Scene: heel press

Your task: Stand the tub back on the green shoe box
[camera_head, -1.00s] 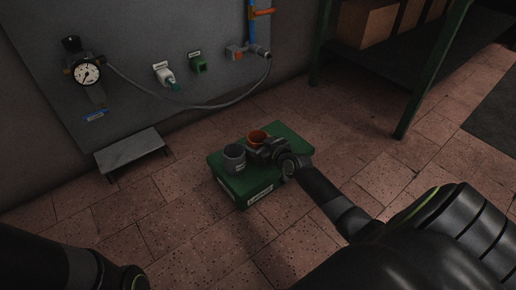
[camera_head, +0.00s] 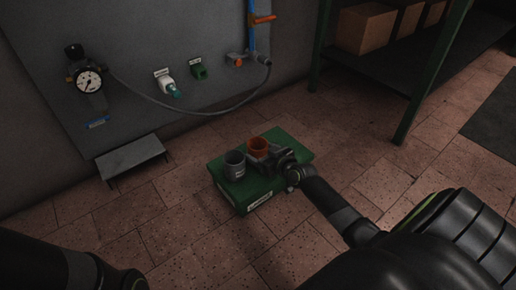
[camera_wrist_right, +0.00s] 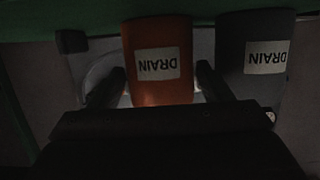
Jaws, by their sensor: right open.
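The green shoe box (camera_head: 290,141) lies on the tiled floor in the middle of the head view, with a white label on its front. An orange tub (camera_head: 258,144) and a grey tub (camera_head: 235,165) stand upright on it, side by side. My right gripper (camera_head: 264,156) is low over the box at the orange tub. In the right wrist view its open fingers stand on both sides of the orange tub (camera_wrist_right: 158,85), labelled DRAIN. The grey tub (camera_wrist_right: 255,85), also labelled DRAIN, is just outside the right-hand finger. My left gripper is out of view.
A small grey step (camera_head: 130,157) stands by the wall, left of the box. The wall panel carries a gauge (camera_head: 90,83) and a hanging hose (camera_head: 200,112). A green-framed shelf (camera_head: 430,70) with cartons is at right. The floor around the box is clear.

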